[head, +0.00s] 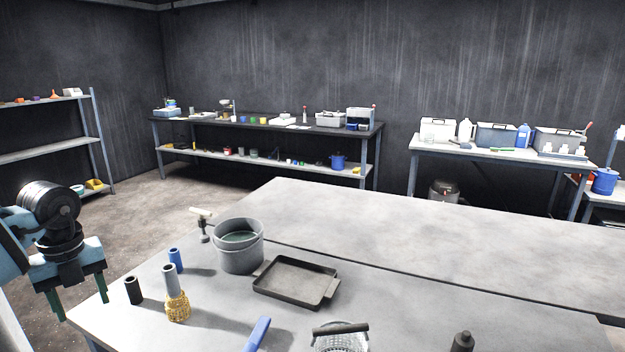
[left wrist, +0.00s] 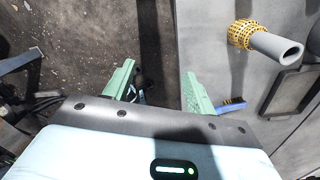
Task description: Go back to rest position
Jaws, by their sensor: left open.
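My left gripper (head: 80,303) hangs at the left of the head view, off the table's left edge, with its two green fingers apart. In the left wrist view its fingers (left wrist: 156,90) are also apart, with nothing between them but the floor and the table edge behind. It touches nothing that I can see. My right gripper does not show in either view.
The near table (head: 400,215) holds a grey bucket (head: 240,250), a dark tray (head: 290,298), a grey tube in a yellow mesh holder (head: 176,306), a black tube (head: 133,290), a blue tube (head: 176,260) and a wire basket (head: 340,343). Shelves line the back walls.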

